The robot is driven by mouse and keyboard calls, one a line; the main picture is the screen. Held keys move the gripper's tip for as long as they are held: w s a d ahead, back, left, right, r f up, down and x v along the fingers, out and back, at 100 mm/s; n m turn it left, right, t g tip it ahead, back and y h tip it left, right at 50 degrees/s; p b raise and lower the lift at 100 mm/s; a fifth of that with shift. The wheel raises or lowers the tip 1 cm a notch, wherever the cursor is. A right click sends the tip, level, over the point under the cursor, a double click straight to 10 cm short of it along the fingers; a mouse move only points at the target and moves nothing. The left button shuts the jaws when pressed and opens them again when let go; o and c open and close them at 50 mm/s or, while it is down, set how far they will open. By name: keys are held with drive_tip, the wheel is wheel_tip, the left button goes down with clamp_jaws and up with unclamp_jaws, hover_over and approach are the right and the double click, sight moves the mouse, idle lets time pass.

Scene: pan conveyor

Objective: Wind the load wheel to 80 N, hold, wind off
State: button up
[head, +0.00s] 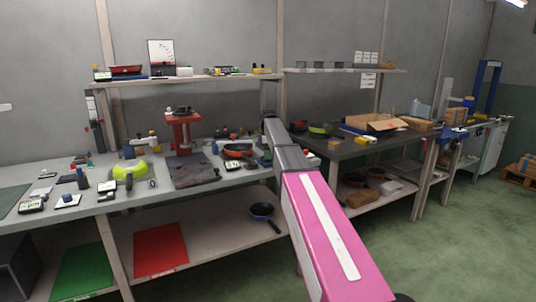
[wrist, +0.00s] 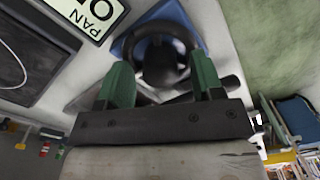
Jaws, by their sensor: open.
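The load wheel (wrist: 163,58) is a dark, round, slightly blurred wheel in front of a blue plate (wrist: 125,42) in the wrist view. My gripper (wrist: 160,66) is open, its two green fingers pointing at the wheel, one to each side of its lower part. The fingers look apart from the rim, but I cannot tell the gap in depth. Nothing is held. In the head view my pink and grey arm reaches over the bench, and I cannot make out the gripper or the wheel there. No load reading is legible.
A sign reading "PAN" (wrist: 95,14) is beside the wheel in the wrist view. In the head view, the left bench (head: 75,222) carries pans, small gauges and a red press (head: 182,132). A dark table (head: 345,147) with cardboard boxes stands right.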

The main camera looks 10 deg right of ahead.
drive_tip(key=c, duration=0.9)
drive_tip(key=shift+c, duration=0.2)
drive_tip(key=shift+m, duration=0.3)
